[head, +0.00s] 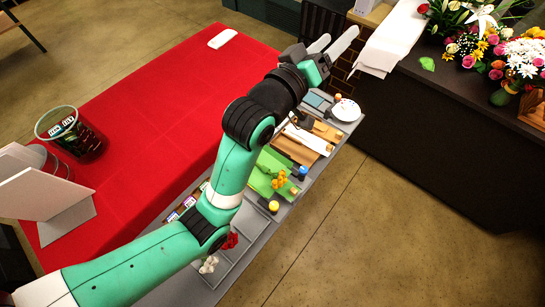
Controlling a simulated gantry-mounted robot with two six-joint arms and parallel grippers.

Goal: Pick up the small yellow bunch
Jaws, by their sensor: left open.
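The small yellow bunch (280,180) lies on a bright green piece (263,172) on the grey bench, just right of my left forearm. My left arm crosses the picture from the lower left and passes over the bench. My left gripper (331,43) is open and empty at the top middle, well beyond the yellow bunch and apart from it. My arm hides part of the bench to the left of the bunch. My right gripper is out of view.
A red-covered table (150,110) holds a glass bucket (72,135) and a white box (221,38). Wooden pieces (295,149) and a white plate (346,110) are on the grey bench. Red flowers (231,240) and white flowers (208,264) are lower down. A dark counter (455,120) with bouquets stands right.

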